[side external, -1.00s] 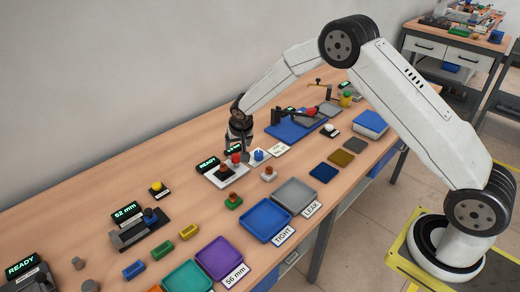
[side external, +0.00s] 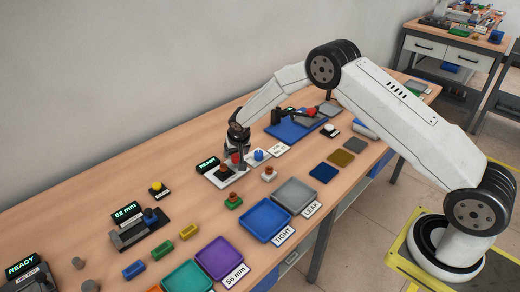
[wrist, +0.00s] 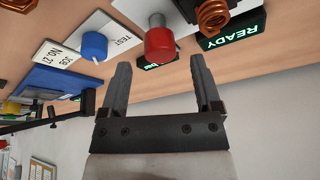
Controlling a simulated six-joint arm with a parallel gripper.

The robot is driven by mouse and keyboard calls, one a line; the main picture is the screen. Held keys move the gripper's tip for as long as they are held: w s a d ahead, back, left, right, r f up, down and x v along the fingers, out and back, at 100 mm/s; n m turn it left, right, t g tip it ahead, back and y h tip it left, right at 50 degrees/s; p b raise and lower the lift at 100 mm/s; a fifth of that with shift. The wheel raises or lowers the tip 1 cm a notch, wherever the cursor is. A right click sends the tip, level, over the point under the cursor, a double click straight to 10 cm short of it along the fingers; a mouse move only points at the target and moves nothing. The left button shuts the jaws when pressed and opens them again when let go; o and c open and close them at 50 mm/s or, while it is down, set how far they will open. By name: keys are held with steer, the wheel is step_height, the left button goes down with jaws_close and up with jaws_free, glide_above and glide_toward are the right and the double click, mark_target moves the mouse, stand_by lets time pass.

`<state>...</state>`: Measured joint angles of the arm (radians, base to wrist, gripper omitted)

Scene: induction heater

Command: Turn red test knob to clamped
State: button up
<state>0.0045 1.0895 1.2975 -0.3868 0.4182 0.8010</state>
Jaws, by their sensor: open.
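The red test knob (wrist: 160,44) is a red cylinder on a white base, at the top middle of the wrist view. In the side view the red knob (side external: 236,158) stands on a white plate, close under my gripper (side external: 237,151). In the wrist view my gripper (wrist: 158,75) is open, its two dark fingers on either side of the line to the knob. I cannot tell whether the fingers touch it. A blue knob (wrist: 94,45) is beside it on a white plate marked TEST.
A green READY display (wrist: 236,32) and a copper coil (wrist: 212,15) are close to the red knob. Blue (side external: 255,219) and grey (side external: 306,198) trays lie in front. A blue mat (side external: 281,131) with a small fixture lies behind. A white-capped button (side external: 329,128) stands farther right.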

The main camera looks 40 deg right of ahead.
steer(key=shift+x, duration=1.3)
jaws_close()
